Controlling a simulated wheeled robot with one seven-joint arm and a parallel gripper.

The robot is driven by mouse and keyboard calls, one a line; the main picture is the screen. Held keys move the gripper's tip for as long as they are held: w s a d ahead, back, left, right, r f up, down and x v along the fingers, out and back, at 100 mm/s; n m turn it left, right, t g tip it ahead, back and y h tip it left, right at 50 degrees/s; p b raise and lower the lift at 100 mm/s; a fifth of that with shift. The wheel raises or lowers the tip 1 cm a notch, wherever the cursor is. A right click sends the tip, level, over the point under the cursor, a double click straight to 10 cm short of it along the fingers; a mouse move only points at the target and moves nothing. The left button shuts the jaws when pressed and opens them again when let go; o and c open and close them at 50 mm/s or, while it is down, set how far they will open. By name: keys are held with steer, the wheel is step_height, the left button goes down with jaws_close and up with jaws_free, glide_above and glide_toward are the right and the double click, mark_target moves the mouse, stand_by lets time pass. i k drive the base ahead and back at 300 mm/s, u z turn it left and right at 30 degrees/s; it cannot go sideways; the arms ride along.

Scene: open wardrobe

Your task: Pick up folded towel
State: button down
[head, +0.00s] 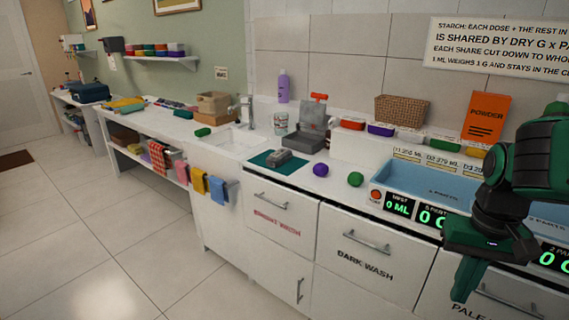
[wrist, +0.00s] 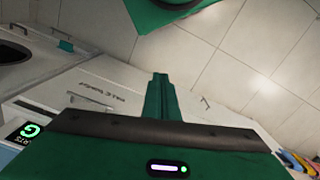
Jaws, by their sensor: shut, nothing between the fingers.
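My gripper (head: 468,285) hangs at the right of the head view, in front of the drawer fronts. Its green fingers are together and hold nothing; they also show closed in the wrist view (wrist: 160,80). Folded-looking coloured cloths (head: 125,104) lie on the far left counter. A red checked towel (head: 158,156), a yellow towel (head: 198,180) and a blue towel (head: 216,189) hang along the counter front. I cannot tell which is the folded towel. All are well to the left of my gripper. Coloured cloth edges (wrist: 300,163) show at the wrist view's lower right.
Drawers with handles (head: 362,240) line the front.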

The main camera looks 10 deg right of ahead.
mark_target(281, 156)
steer(key=u, duration=1.2)
steer(key=i, duration=4.8)
steer(key=z, duration=0.3)
